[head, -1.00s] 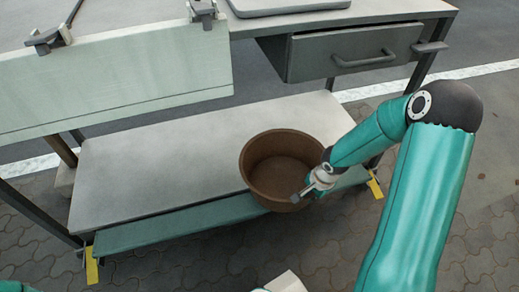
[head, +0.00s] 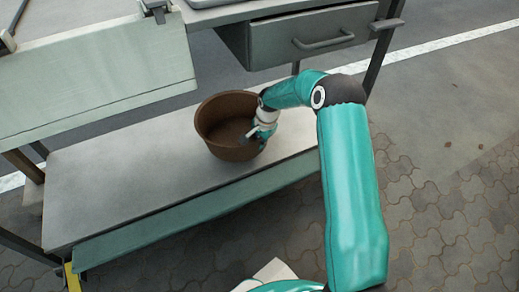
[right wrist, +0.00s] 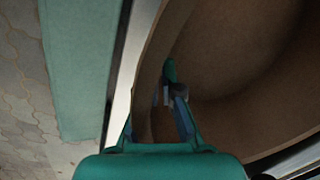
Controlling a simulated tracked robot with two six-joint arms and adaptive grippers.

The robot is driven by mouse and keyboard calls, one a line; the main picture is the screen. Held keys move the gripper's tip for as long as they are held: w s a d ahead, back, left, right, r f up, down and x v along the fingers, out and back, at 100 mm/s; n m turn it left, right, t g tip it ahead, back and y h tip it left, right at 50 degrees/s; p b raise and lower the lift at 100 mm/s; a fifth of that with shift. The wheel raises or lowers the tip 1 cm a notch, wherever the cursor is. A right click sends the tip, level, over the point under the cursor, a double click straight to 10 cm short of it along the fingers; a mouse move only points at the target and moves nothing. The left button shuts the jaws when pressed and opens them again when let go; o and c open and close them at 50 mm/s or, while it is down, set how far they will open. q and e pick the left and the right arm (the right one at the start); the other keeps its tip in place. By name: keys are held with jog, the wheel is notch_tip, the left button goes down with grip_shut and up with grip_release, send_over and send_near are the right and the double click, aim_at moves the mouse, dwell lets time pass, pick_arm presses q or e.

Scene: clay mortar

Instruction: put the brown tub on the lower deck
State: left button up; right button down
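The brown tub (head: 222,142) is upright and empty, over the right part of the grey lower deck (head: 115,185). I cannot tell whether its base touches the deck or is slightly above it. My right gripper (head: 258,132) is at the tub's right front rim. In the right wrist view, one finger is inside the tub (right wrist: 235,60) and the tub's wall runs between the fingers of the gripper (right wrist: 152,125); it looks shut on this wall. The outer finger is partly hidden. My left gripper is not in view.
A green rail (head: 190,215) runs along the deck's front edge. Above, a drawer (head: 300,42) with a handle hangs under the upper top, and a pale green panel (head: 95,75) hangs at the left. The deck left of the tub is clear.

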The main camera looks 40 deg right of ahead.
jog(key=shift+w+f+b, duration=0.3)
jog(key=shift+f, duration=0.05)
notch_tip(320, 180, down, 3)
jog(key=shift+d+b, duration=0.1)
jog(key=shift+b, duration=0.85)
jog(key=shift+r, duration=0.1)
jog(key=c, duration=1.8)
grip_release()
jog(key=shift+s, duration=0.1)
jog(key=o, duration=0.5)
